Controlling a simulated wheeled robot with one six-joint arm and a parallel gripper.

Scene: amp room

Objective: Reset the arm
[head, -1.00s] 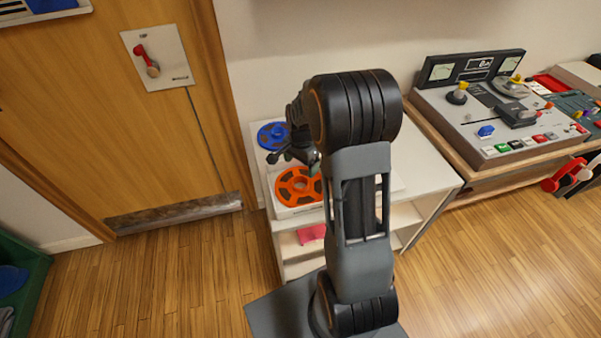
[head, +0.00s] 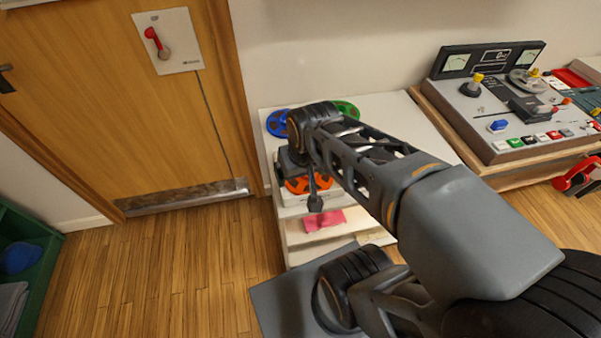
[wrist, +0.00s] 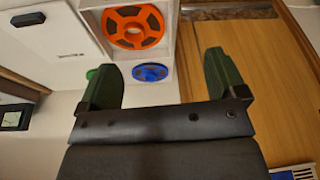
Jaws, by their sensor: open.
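My gripper (wrist: 157,82) shows in the wrist view with its two dark green fingers wide apart and nothing between them. In the head view my gripper (head: 314,203) hangs in front of the white shelf unit (head: 400,120), partly hidden by my own arm. An orange reel (head: 308,184) lies on a pale box on the shelf unit, partly covered by my arm; it also shows in the wrist view (wrist: 135,27). A blue reel (head: 277,123) and a green reel (head: 347,108) lie behind it.
A tape machine (head: 500,110) stands on a bench at the right. A wooden door (head: 110,110) with a red-handled wall plate (head: 168,42) is at the left. A green container (head: 30,270) stands lower left. Wooden floor between is clear.

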